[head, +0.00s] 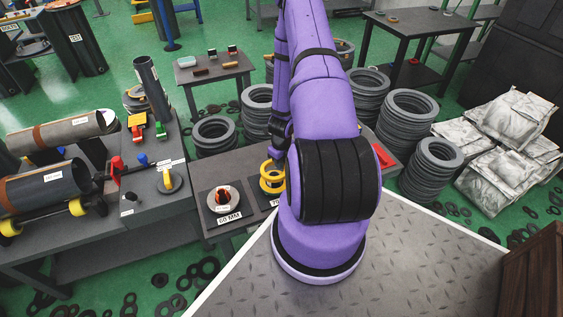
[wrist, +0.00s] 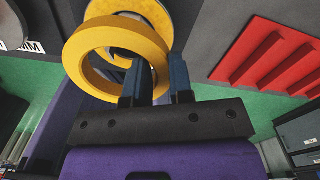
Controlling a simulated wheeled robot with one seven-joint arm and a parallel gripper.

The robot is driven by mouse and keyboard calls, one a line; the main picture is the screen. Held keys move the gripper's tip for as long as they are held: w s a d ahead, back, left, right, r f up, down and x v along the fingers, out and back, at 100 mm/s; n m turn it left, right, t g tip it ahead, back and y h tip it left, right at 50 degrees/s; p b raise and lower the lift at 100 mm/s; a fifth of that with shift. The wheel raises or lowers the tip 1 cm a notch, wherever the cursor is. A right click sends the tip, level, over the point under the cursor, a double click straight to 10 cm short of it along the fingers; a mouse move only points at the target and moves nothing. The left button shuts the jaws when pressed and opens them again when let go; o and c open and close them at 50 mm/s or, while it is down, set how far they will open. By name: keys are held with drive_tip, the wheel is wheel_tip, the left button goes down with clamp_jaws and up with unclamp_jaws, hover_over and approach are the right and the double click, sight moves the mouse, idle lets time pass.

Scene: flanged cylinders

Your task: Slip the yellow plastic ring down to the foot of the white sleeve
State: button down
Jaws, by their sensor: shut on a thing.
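A yellow ring (wrist: 88,72) is held at its right side between the two fingers of my gripper (wrist: 157,70) in the wrist view. Behind it, a second yellow ring-shaped piece (wrist: 160,14) shows, with a pale part, likely the white sleeve (wrist: 122,53), seen through the held ring. In the head view the held ring (head: 271,168) appears just above the lower yellow piece (head: 271,186), over the dark table. My arm hides much of this spot. I cannot tell whether the held ring is around the sleeve or only over it.
A pale disc with an orange and black piece (head: 223,197) stands left of the rings. A red ridged piece (head: 383,155) lies at the right end of the table, also large in the wrist view (wrist: 270,60). Tyre stacks (head: 433,168) stand behind and right.

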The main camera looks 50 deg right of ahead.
drive_tip(key=shift+f, duration=1.25)
idle(0.7)
drive_tip(key=c, duration=0.9)
unclamp_jaws()
drive_tip(key=shift+r, duration=0.1)
wheel_tip(320, 180, up, 11)
drive_tip(key=shift+f, duration=0.2)
